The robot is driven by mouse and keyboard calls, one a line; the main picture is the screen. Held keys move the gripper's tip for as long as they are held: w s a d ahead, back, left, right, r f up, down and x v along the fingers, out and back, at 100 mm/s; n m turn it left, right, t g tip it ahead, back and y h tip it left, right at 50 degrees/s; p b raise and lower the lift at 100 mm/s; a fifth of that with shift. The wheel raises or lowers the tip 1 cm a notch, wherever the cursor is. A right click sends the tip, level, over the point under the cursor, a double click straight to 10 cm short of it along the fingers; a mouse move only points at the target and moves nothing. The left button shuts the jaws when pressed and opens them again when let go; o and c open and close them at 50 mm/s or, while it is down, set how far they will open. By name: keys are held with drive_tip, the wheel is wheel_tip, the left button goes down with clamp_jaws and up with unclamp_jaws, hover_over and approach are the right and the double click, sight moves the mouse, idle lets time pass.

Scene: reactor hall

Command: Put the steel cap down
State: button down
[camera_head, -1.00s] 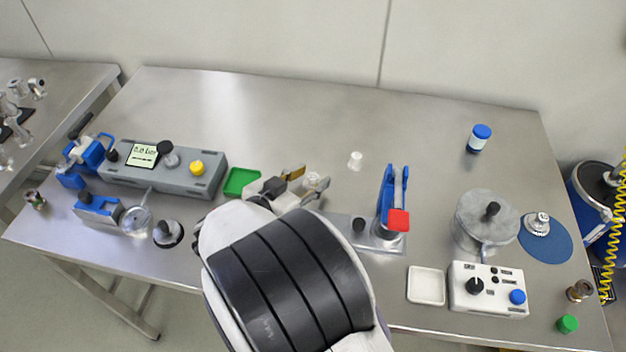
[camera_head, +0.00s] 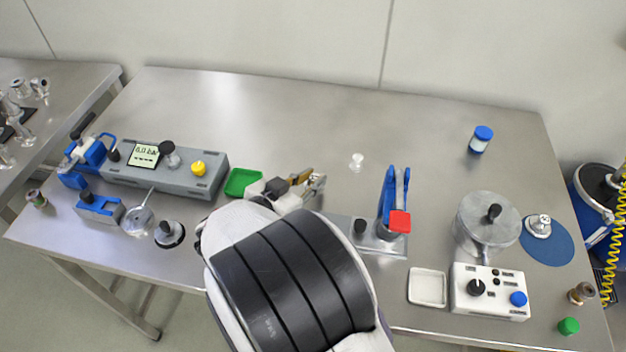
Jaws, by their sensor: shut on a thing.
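My gripper (camera_head: 314,182) is above the middle of the steel table (camera_head: 270,115), right of the green tray. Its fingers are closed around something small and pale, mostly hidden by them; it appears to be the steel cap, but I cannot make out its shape. I cannot tell the height of the gripper over the table. A small whitish piece (camera_head: 356,162) stands apart, to the right of the fingertips. My arm covers the table's front middle.
The green tray (camera_head: 232,188) and grey gauge box (camera_head: 190,182) lie left. A blue-handled clamp (camera_head: 388,205), white tray (camera_head: 427,302), lidded steel pot (camera_head: 472,222) and blue mat (camera_head: 558,249) lie right. The back middle of the table is clear.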

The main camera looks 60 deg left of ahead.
wheel_tip(320, 180, up, 10)
idle(0.8)
drive_tip(key=shift+w, duration=0.1)
idle(0.6)
drive_tip(key=w+d+f+m+t+h, duration=0.1)
drive_tip(key=w+f+m+h, duration=0.1)
drive_tip(key=w, duration=0.4)
drive_tip(key=w+d+f+m+h, duration=0.1)
drive_tip(key=w+h, duration=0.1)
drive_tip(key=w, duration=0.4)
drive_tip(key=w+d+r+m+h, duration=0.3)
drive_tip(key=w+d+m+h, duration=0.3)
drive_tip(key=w, duration=0.3)
drive_tip(key=shift+w+d+r+g, duration=0.15)
drive_tip(key=shift+w+d+g, duration=0.25)
drive_tip(key=shift+d, duration=0.4)
drive_tip(key=shift+f, duration=3.15)
